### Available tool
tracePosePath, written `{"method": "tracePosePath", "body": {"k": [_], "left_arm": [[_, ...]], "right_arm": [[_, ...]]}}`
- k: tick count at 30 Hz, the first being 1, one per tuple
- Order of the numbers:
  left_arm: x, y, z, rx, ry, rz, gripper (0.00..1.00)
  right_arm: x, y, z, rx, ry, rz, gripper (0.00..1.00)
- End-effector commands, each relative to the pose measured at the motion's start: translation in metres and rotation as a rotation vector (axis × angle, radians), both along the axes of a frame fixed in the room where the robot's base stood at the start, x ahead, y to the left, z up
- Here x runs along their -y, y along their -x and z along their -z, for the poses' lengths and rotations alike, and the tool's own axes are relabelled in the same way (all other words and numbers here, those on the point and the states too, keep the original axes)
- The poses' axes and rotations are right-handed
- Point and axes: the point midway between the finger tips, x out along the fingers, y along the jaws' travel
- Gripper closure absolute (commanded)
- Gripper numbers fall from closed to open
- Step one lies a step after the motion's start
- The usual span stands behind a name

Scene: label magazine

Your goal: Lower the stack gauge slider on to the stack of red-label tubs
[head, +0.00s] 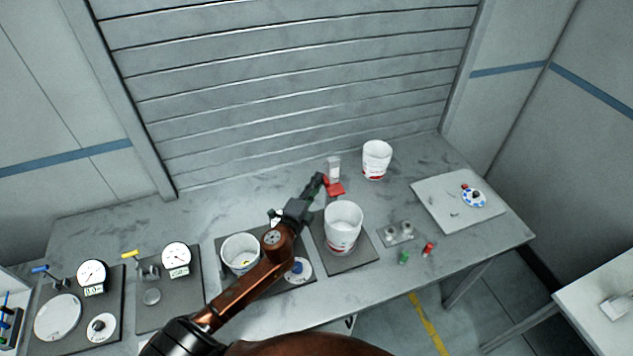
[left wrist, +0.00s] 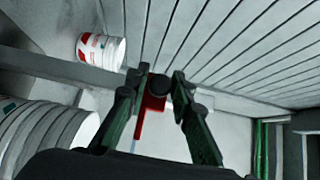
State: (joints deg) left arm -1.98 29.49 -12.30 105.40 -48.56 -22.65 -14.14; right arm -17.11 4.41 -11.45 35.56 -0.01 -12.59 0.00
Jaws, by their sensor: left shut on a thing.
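The stack of white tubs (head: 343,222) stands on a dark plate (head: 350,258), with red label print low on its side. Its nested rims show at the lower left of the left wrist view (left wrist: 40,140). The red stack gauge slider (head: 336,189) is behind the stack, by a pale upright block (head: 334,167). It also shows in the left wrist view (left wrist: 148,118). My left gripper (head: 322,181) is shut on the slider at its dark knob (left wrist: 160,86). My right gripper is out of view.
Another red-label tub (head: 376,158) stands at the back right. An open tub (head: 240,253) is under my left arm. Dial gauges (head: 92,273) stand on the left, small red and green pieces (head: 428,249) at the right front, and a pale board (head: 440,207) lies right.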

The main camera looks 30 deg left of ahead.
Motion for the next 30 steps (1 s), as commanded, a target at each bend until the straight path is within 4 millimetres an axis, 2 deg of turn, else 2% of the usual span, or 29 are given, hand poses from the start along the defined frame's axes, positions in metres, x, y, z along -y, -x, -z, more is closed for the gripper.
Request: {"method": "tracePosePath", "body": {"k": [1,3,9,23,24,28,30], "left_arm": [[0.000,0.000,0.017,-0.002,0.001,-0.001,0.92],[0.000,0.000,0.029,-0.003,0.001,-0.001,0.92],[-0.001,0.000,0.053,-0.002,0.001,-0.001,0.92],[0.000,0.000,0.057,-0.002,0.000,-0.001,0.92],[0.000,0.000,0.057,-0.002,0.000,-0.001,0.76],[0.000,0.000,0.057,-0.001,0.000,-0.001,0.67],[0.000,0.000,0.056,-0.001,0.000,0.000,0.66]], "right_arm": [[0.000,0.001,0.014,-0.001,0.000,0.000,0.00],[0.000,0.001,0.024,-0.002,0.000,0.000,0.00],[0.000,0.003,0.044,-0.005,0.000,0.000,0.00],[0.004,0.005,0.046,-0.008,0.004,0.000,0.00],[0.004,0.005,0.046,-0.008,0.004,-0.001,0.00],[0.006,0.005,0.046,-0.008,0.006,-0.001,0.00],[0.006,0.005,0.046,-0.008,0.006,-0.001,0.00]]}}
